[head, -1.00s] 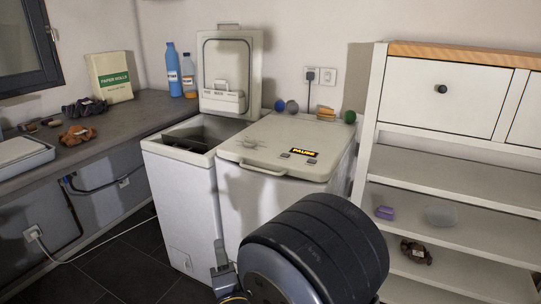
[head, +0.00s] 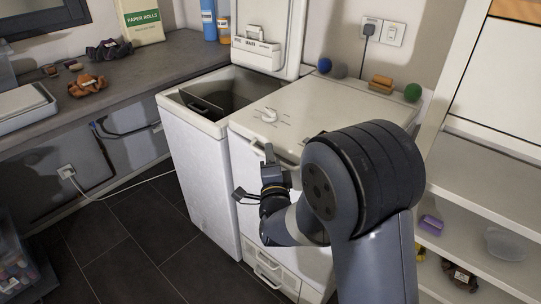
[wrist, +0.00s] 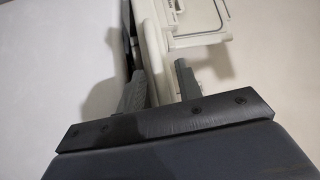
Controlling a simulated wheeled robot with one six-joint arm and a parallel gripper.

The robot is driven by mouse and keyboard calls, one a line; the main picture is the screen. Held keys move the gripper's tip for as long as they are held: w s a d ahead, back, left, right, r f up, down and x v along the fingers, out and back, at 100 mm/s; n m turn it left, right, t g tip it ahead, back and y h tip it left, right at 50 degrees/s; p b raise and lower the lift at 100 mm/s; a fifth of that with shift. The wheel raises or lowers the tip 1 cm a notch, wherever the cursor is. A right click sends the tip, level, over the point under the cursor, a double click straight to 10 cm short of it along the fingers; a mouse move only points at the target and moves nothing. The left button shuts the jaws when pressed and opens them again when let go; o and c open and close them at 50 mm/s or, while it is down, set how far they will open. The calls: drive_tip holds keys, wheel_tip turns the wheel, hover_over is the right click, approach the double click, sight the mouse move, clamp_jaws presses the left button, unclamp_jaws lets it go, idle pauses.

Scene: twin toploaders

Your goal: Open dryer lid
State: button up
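In the wrist view my gripper's (wrist: 162,85) two grey fingers stand apart. A pale strip (wrist: 158,62), likely the lid edge or handle, shows between and beyond them. I cannot tell whether the fingers touch it. My arm hides the right front of the lid and its display.
The left toploader (head: 190,150) has its lid (head: 262,45) raised, touching or near the wall. Shelves (head: 480,205) stand close on the right. A grey counter (head: 120,85) runs along the left. Sponge (head: 382,83) and balls lie behind the closed lid.

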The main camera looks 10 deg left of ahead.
drive_tip(key=shift+w+a, duration=0.1)
drive_tip(key=shift+w, duration=0.05)
clamp_jaws()
idle(0.4)
